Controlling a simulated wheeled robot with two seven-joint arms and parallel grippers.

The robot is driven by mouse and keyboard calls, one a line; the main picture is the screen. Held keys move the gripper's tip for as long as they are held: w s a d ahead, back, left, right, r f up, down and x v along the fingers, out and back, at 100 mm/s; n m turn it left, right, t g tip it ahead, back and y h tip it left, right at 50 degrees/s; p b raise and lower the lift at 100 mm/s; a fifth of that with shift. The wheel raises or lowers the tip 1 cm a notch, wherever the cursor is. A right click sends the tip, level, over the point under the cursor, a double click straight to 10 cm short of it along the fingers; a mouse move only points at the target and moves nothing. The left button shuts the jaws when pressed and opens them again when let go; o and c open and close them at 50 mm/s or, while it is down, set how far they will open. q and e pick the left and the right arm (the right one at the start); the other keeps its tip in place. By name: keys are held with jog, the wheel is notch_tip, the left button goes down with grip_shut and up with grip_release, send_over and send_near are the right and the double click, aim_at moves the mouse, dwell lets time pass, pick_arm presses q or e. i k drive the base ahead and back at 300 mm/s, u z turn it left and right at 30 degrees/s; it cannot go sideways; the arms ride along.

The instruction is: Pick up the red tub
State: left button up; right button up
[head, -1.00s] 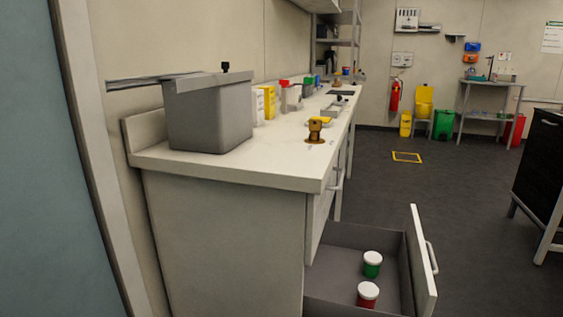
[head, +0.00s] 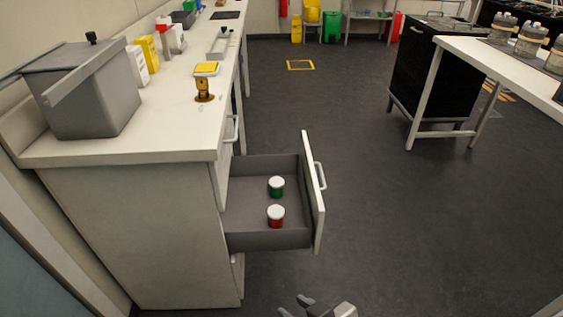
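The red tub (head: 276,216), with a white lid, stands upright in the open drawer (head: 240,215), towards the drawer's near side. A green tub (head: 276,187) with a white lid stands just behind it, apart from it. My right gripper (head: 294,306) shows at the bottom edge of the head view, partly cut off. Its fingertips are apart with nothing between them. It is below the drawer in the picture, clear of the red tub. My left gripper is not in view.
The drawer front (head: 312,190) with its handle sticks out from the white counter (head: 150,142). A grey bin (head: 95,95) stands on the counter. A table (head: 475,55) with bottles and a black cabinet (head: 425,85) stand at the right. The floor right of the drawer is clear.

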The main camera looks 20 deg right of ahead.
aim_at(276, 212)
jog(key=u, duration=1.95)
jog(key=k, duration=1.35)
jog(key=z, duration=2.05)
jog(key=i, duration=0.5)
